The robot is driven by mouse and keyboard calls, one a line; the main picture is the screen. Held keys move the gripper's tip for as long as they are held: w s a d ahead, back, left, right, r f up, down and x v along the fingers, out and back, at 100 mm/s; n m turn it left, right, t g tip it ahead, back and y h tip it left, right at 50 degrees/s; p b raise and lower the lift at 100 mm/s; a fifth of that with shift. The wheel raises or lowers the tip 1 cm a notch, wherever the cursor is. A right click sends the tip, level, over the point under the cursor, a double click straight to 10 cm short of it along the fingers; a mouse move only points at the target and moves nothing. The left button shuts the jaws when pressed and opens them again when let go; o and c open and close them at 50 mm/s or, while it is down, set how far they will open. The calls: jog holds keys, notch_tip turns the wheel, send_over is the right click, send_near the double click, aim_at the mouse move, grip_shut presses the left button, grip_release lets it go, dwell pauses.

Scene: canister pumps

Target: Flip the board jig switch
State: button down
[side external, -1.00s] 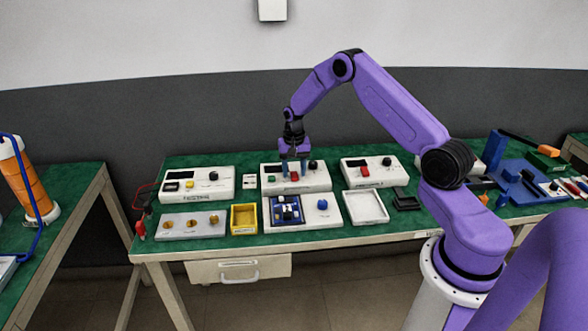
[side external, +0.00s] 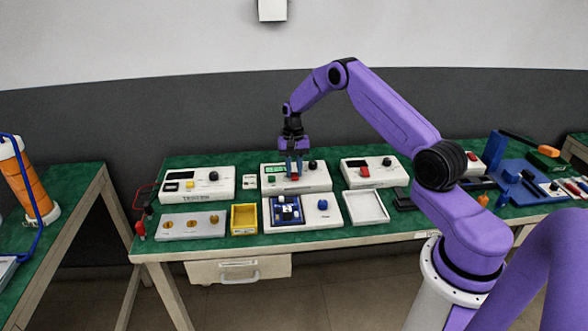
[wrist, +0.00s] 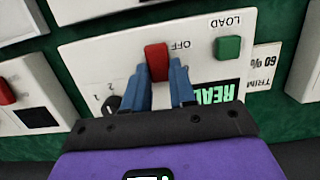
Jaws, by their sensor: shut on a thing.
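A red switch (wrist: 156,60) marked OFF stands on the white middle box (side external: 318,178) in the back row. My gripper (side external: 294,173) points down at this box, and its blue fingers are shut on the red switch. In the wrist view a finger lies on each side of the switch, whose upper part shows between the tips. A green LOAD button (wrist: 229,48) is beside it. A display (wrist: 215,92) is partly hidden by the fingers. A black knob (side external: 313,165) sits on the right of the box.
White boxes stand left (side external: 222,190) and right (side external: 377,177) of the middle one. In front are a white fixture (side external: 331,219) with a blue board (side external: 288,220) and blue knob, a yellow bin (side external: 244,228) and a white tray (side external: 367,220). Bare green tabletop (side external: 215,247) runs along the front.

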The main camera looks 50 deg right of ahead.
jog(key=c, duration=0.9)
grip_release()
jog(key=r, duration=0.5)
jog(key=w+d+r, duration=0.1)
jog(key=r, duration=0.5)
jog(key=w+d+r, duration=0.1)
jog(key=r, duration=0.5)
jog(key=shift+r, duration=0.1)
